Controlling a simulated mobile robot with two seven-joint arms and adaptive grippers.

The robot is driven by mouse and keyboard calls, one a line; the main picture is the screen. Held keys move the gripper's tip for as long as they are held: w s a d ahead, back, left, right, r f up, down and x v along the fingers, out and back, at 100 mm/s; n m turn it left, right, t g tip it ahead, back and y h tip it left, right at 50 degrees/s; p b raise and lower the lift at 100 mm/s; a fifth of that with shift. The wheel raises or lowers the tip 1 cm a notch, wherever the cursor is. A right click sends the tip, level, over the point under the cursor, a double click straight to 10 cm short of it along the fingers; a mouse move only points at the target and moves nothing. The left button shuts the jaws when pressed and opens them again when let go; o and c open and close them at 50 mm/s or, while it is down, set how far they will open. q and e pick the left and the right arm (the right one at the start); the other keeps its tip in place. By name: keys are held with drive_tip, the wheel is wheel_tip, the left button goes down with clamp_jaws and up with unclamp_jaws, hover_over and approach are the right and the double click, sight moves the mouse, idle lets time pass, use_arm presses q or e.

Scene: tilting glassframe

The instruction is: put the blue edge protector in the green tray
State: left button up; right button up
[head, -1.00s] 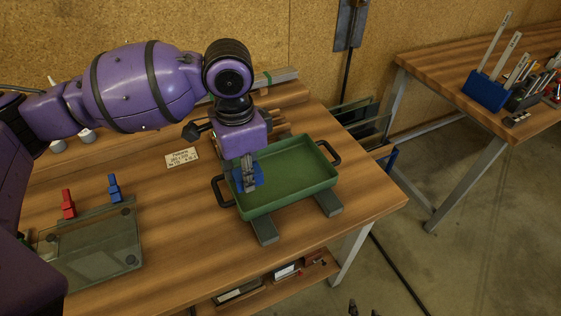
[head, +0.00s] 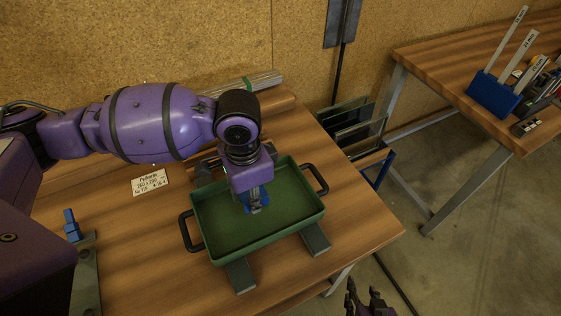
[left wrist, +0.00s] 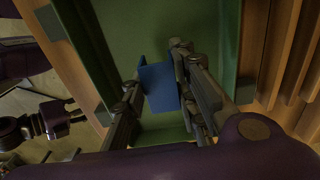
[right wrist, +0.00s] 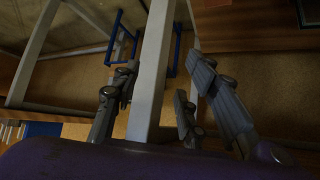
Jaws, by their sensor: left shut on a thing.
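The green tray (head: 218,252) sits on the wooden bench, with black handles at both ends. My left gripper (head: 258,206) points down inside the tray's outline, near its middle. It is shut on the blue edge protector (head: 249,195). In the left wrist view the blue edge protector (left wrist: 160,84) is a bent blue piece between the fingers, with the green tray (left wrist: 150,25) behind it. I cannot tell whether it touches the tray floor. My right gripper (head: 370,300) is low in the head view, off the bench's front edge; its fingers are apart and empty in the right wrist view (right wrist: 165,85).
Grey bars (head: 238,275) lie under the tray. A label card (head: 149,182) and a blue clamp (head: 71,224) are to its left. Glass panes (head: 355,125) stand in a rack behind the bench's right end. A second bench (head: 430,62) stands at right.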

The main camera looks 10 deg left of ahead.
use_arm(q)
wheel_tip(320, 180, down, 4)
drive_tip(key=shift+w+d+r+b, duration=0.1)
drive_tip(key=shift+b, duration=0.8)
drive_tip(key=shift+w+f, duration=0.15)
drive_tip(key=shift+f, duration=0.15)
drive_tip(key=shift+r, duration=0.25)
drive_tip(key=shift+c, duration=0.4)
drive_tip(key=shift+s+r, duration=0.2)
drive_tip(key=shift+s, duration=0.05)
drive_tip(key=shift+w+f, duration=0.2)
drive_tip(key=shift+f, duration=0.1)
drive_tip(key=o, duration=0.9)
use_arm(e)
drive_tip(key=shift+s+d+f, duration=0.1)
drive_tip(key=shift+s+f, duration=0.05)
drive_tip(key=shift+f, duration=0.3)
drive_tip(key=shift+s+d+f, duration=0.1)
drive_tip(key=shift+f, duration=0.3)
use_arm(q)
drive_tip(key=shift+r, duration=0.1)
use_arm(e)
drive_tip(key=shift+s+f, duration=0.1)
